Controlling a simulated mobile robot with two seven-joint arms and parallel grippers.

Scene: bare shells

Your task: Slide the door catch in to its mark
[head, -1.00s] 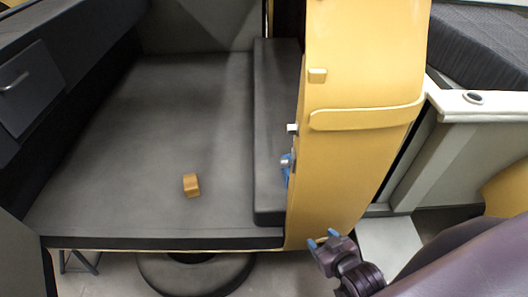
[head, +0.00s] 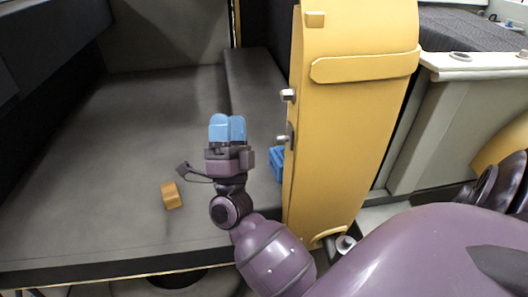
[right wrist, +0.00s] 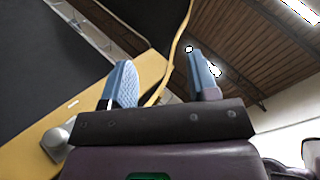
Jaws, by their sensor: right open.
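A yellow door (head: 350,130) stands upright, its narrow edge toward my right gripper. Two small silver metal pieces stick out from that edge, an upper one (head: 288,95) and a lower one (head: 284,138); I cannot tell which is the catch. No mark for it can be made out. My right gripper (head: 227,130) is open and empty, left of the door edge and apart from the silver pieces in the head view. Its blue fingers stand apart in the right wrist view (right wrist: 162,85), where a rounded metal piece (right wrist: 58,140) shows on the yellow surface at left. My left gripper is out of view.
A blue part (head: 277,163) sits by the door edge, partly hidden. A small orange-brown block (head: 171,195) lies on the dark grey padded surface (head: 130,130) left of my right arm. A pale ledge (head: 470,68) stands right of the door.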

